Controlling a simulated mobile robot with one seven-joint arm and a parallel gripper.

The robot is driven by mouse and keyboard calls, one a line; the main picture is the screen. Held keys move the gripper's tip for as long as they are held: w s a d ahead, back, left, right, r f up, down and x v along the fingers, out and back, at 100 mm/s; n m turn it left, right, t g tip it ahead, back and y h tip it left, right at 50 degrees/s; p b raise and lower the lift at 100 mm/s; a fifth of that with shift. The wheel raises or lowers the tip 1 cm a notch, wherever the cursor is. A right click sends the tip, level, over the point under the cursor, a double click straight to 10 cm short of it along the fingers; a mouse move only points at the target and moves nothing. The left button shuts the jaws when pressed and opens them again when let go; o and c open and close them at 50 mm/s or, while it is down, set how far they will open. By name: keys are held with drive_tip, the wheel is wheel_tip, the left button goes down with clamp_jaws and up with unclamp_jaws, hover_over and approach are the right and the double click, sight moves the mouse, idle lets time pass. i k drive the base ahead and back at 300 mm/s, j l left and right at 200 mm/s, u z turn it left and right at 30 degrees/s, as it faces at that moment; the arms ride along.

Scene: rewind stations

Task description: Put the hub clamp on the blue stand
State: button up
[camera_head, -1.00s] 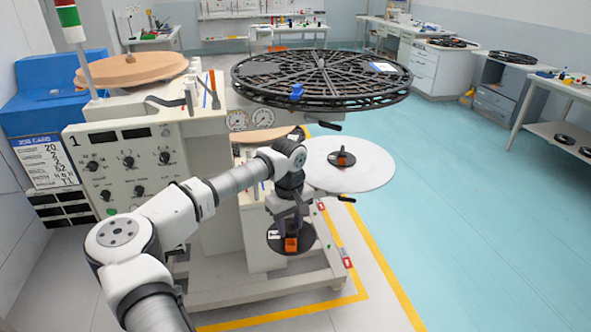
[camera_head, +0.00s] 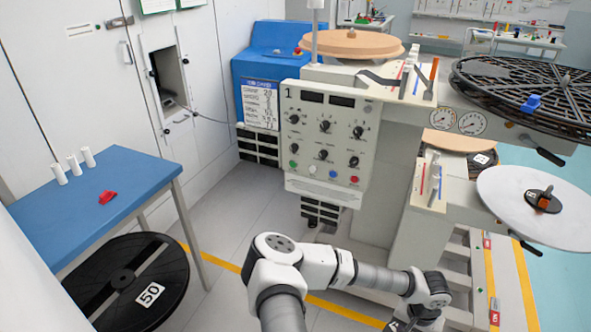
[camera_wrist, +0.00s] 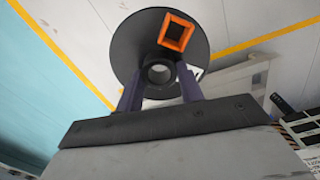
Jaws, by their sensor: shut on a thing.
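The hub clamp, a black disc (camera_wrist: 128,45) with a central ring and an orange-framed block, is in my gripper (camera_wrist: 160,78) in the wrist view. The two dark purple fingers are shut on its central ring. It hangs over the floor. In the head view my wrist is at the bottom edge, and the gripper and held clamp are out of frame. The blue stand (camera_head: 120,190), a blue-topped table on grey legs, is at the left, well apart from my arm. Several white cylinders (camera_head: 73,165) and a red piece (camera_head: 107,197) are on its top.
A large black reel (camera_head: 125,285) marked 50 stands below the blue top. The rewind machine's control panel (camera_head: 325,140) is ahead. Its white disc (camera_head: 510,195) and large black reel (camera_head: 520,85) jut out at right. Grey floor (camera_head: 245,215) is clear between stand and machine.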

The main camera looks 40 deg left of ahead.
sight(42, 240)
drive_tip(key=u, duration=2.3)
drive_tip(key=l+u, duration=0.15)
drive_tip(key=u, duration=0.9)
drive_tip(key=l, duration=1.85)
drive_tip(key=k, duration=0.05)
